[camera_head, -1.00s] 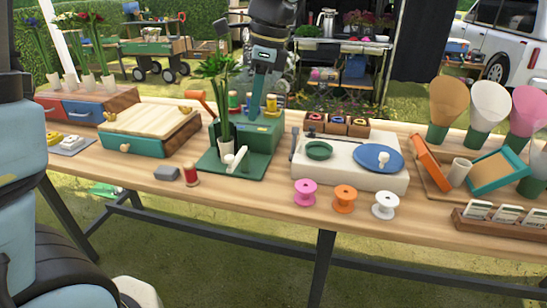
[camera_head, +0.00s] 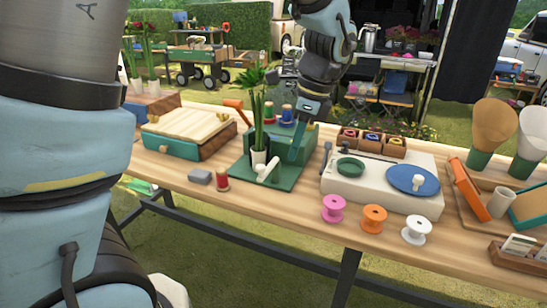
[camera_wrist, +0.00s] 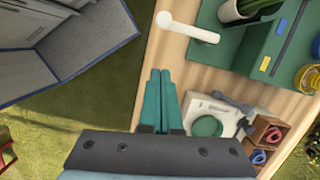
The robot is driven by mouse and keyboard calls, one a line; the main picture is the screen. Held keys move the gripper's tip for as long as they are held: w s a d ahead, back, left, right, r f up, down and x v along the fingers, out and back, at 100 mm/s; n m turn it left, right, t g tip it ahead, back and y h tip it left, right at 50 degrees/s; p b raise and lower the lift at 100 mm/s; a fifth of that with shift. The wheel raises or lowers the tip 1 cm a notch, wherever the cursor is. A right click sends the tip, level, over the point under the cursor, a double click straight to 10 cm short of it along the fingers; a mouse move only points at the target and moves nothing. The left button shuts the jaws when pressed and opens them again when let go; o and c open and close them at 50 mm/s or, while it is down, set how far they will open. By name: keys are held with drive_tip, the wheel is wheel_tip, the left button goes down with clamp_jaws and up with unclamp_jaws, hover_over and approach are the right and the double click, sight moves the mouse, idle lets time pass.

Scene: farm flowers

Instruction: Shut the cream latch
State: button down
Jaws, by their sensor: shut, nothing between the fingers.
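The cream latch (camera_head: 268,171) is a pale lever on the green stand (camera_head: 245,180), leaning at a slant beside a potted plant. In the wrist view the latch (camera_wrist: 188,28) shows as a pale bar with a rounded end, lying above and right of my fingertips. My gripper (camera_head: 296,155) is shut and empty, pointing down by the right side of the stand. In the wrist view my gripper (camera_wrist: 160,75) has its teal fingers together, apart from the latch, over the table's edge. Which way the latch locks is not clear.
A potted plant (camera_head: 257,158) and spools (camera_head: 287,113) are on the stand. The cream board with a blue disc (camera_head: 413,180) is right. Pink, orange and white spools (camera_head: 373,218) line the front.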

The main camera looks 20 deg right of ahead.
drive_tip(key=shift+w+a+f+p, duration=0.35)
drive_tip(key=shift+w+a+f, duration=0.3)
drive_tip(key=shift+a+f, duration=0.35)
drive_tip(key=shift+w+a+f+p, duration=0.3)
drive_tip(key=shift+w+a+f, duration=0.35)
drive_tip(key=shift+a+f, duration=0.25)
